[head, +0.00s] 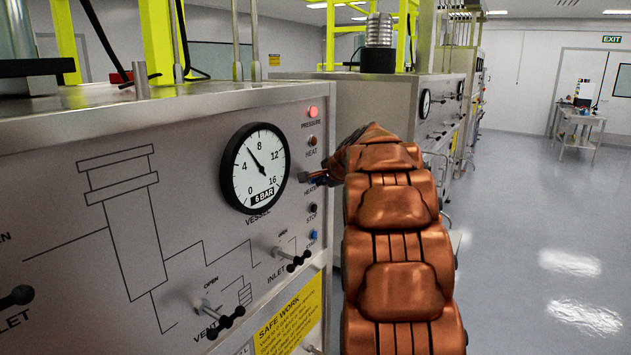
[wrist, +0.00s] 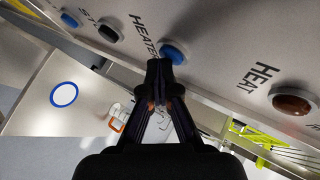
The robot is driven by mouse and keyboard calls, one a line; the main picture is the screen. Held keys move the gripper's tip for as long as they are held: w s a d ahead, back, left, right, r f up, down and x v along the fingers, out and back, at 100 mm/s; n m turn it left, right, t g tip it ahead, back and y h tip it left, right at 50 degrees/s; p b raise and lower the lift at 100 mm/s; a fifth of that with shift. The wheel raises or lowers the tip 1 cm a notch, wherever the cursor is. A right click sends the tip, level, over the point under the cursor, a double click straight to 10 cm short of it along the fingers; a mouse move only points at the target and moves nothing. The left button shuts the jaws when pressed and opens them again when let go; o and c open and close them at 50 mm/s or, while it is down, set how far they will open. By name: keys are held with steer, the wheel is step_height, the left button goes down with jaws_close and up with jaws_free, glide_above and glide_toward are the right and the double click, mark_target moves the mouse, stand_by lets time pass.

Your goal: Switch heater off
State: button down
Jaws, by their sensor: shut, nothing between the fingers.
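The blue heater button (wrist: 176,50) is on the panel beside the "HEATER" label in the wrist view. My gripper (wrist: 160,68) is shut and empty, with its fingertips right at the lower edge of this button. I cannot tell whether they touch it. In the head view my gripper (head: 304,178) reaches the panel's right edge and hides the heater button. The heat lamp (head: 312,141) is dark reddish brown and looks unlit; it also shows in the wrist view (wrist: 292,102).
The pressure lamp (head: 313,112) glows pink-red. The black stop button (head: 314,208) and blue start button (head: 313,236) sit below the heater label. A gauge (head: 255,168) and valve handles (head: 220,322) stick out to the left. Open floor lies to the right.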

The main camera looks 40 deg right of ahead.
steer(key=shift+s+d, duration=0.2)
steer(key=shift+s, duration=0.5)
steer(key=shift+s, duration=0.1)
steer(key=shift+s+d+b, duration=0.2)
steer(key=shift+s+d, duration=0.05)
steer(key=shift+s, duration=0.55)
steer(key=shift+s+d+b, duration=0.2)
steer(key=shift+s, duration=0.55)
steer(key=shift+s+d+b, duration=0.2)
steer(key=shift+s+d, duration=0.05)
steer(key=shift+s, duration=0.55)
